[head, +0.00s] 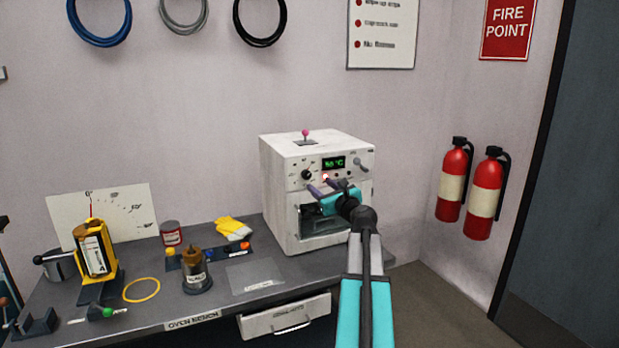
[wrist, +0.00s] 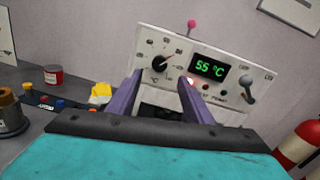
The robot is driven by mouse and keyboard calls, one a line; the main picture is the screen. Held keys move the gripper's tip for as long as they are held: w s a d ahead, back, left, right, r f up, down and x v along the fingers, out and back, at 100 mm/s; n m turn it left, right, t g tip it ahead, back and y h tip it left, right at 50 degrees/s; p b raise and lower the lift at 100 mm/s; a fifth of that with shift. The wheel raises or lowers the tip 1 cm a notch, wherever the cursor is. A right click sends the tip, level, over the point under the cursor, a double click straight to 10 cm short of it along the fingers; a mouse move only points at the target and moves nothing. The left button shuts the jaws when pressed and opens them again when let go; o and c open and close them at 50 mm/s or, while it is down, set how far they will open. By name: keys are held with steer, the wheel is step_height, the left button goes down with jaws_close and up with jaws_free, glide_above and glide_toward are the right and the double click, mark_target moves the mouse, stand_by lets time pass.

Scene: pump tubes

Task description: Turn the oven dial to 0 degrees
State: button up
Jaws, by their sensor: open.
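The oven (head: 280,190) is a white box on the bench with a control panel. Its round black dial (head: 307,174) is at the panel's left; it also shows in the wrist view (wrist: 159,64), with a pointer and printed marks around it. The pointer appears turned to the upper right. The green display (wrist: 208,67) reads 55 °C. My gripper (head: 323,188) is open and empty in front of the panel, below and slightly right of the dial. In the wrist view the purple fingers (wrist: 161,88) stand apart below the dial, not touching it.
A lever (wrist: 248,88) is at the panel's right, and a pink-knobbed stick (head: 305,133) is on the oven's top. The bench (head: 215,305) holds a yellow device (head: 95,250), a red tin (head: 171,234) and gloves (head: 233,228). Fire extinguishers (head: 484,195) hang at right.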

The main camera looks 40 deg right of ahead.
mark_target(308, 176)
steer(key=shift+p+x, duration=0.65)
steer(key=shift+x, duration=4.5)
steer(key=shift+s+f, duration=0.1)
steer(key=c, duration=1.1)
